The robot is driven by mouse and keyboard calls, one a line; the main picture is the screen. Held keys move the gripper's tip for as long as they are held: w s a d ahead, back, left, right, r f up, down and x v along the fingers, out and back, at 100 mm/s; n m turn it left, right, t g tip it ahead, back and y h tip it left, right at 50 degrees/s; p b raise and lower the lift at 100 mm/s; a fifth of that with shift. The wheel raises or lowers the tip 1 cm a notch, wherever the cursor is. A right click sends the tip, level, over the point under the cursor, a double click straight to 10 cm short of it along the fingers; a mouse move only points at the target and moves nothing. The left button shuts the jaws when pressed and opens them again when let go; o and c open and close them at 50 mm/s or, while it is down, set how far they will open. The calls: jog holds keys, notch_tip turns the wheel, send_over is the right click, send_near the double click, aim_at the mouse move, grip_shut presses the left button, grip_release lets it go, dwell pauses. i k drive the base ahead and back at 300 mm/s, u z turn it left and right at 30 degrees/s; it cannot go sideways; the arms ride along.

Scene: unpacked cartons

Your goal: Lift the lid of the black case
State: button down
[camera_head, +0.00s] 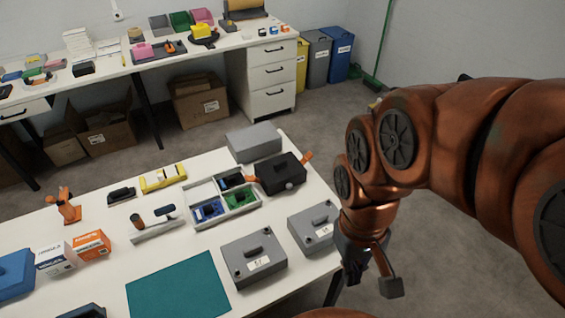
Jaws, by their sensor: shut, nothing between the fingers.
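A black case (279,174) sits near the far right end of the white table. It has orange parts sticking out at two corners and a small light round part on its near side. Its lid looks closed, though the seam is too small to make out. My gripper (376,278) hangs off the table's right edge, to the right of and nearer than the case, well apart from it. It is shut and holds nothing; part of it is hidden by my wrist.
A teal mat (178,288) lies at the front.

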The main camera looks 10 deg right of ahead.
aim_at(280, 168)
jog(key=z, duration=0.45)
jog(key=i, duration=0.35)
jog(key=u, duration=1.85)
